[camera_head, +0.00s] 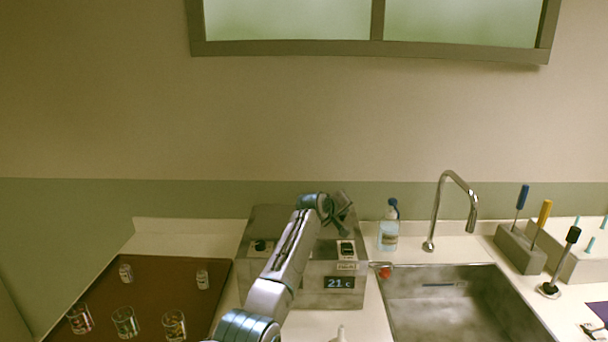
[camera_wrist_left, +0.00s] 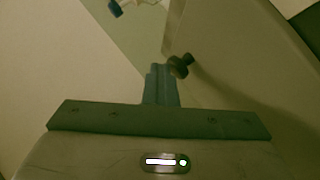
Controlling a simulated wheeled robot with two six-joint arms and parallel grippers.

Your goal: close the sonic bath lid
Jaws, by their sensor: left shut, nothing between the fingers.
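The sonic bath (camera_head: 318,297) is a grey metal box on the counter with a display reading 21 C. My left arm crosses in front of it and hides much of its middle. My left gripper (camera_head: 342,212) is over the bath's upper right part, shut and empty. In the left wrist view, the shut fingers (camera_wrist_left: 162,85) point at a dark round knob (camera_wrist_left: 181,65). The knob stands out from a broad plain panel (camera_wrist_left: 245,55), which looks like the lid. I cannot tell whether the fingers touch it, or the lid's exact angle. My right gripper is not in view.
A brown tray (camera_head: 150,290) with several small glasses lies at left. A bottle with a blue cap (camera_head: 389,232) stands right of the bath, near the tap (camera_head: 437,212) and steel sink (camera_head: 440,310). A tool holder (camera_head: 520,249) stands farther right.

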